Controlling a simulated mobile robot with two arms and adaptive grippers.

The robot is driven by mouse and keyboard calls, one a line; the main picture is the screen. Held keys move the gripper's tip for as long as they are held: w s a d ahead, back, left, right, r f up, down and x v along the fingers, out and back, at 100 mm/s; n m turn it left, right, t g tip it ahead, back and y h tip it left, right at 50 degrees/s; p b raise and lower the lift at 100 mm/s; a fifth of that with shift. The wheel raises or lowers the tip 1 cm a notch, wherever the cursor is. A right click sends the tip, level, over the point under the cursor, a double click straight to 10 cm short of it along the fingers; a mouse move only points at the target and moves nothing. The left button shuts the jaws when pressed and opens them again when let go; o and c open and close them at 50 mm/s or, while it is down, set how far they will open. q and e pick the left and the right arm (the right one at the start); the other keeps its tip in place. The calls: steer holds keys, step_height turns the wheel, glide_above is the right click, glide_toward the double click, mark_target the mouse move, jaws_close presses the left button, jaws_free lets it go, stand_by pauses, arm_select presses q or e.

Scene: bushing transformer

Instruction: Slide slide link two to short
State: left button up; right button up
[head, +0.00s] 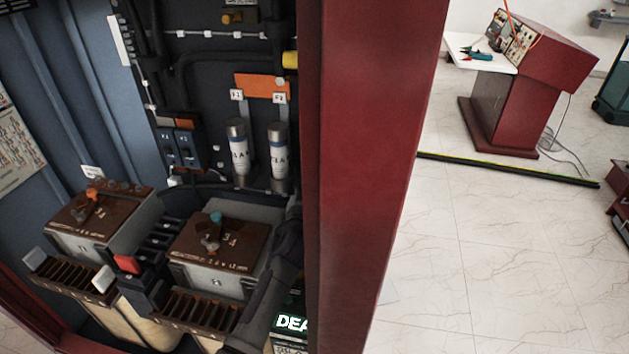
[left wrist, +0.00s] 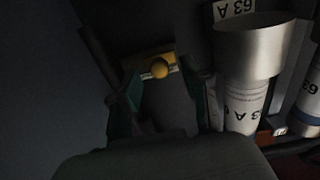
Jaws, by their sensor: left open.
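In the left wrist view my left gripper (left wrist: 168,112) is open, with a teal finger on each side. A small yellow ball knob (left wrist: 159,68) on a yellow bar shows beyond the fingertips, between them in the picture. I cannot tell which slide link it belongs to, or whether the fingers touch it. The view is dark. I cannot make out the left gripper in the head view. No slide link is clearly labelled there. My right gripper is not in view.
Two silver-and-white cylinders (head: 240,150) (head: 279,155) stand inside the cabinet. One stands close to the right of my gripper in the wrist view (left wrist: 248,55). Brown-topped boxes (head: 105,215) (head: 217,250) sit low. A red post (head: 372,150) borders the cabinet; open floor lies beyond.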

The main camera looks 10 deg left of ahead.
arm_select(q)
steer(key=shift+w, duration=0.55)
jaws_close()
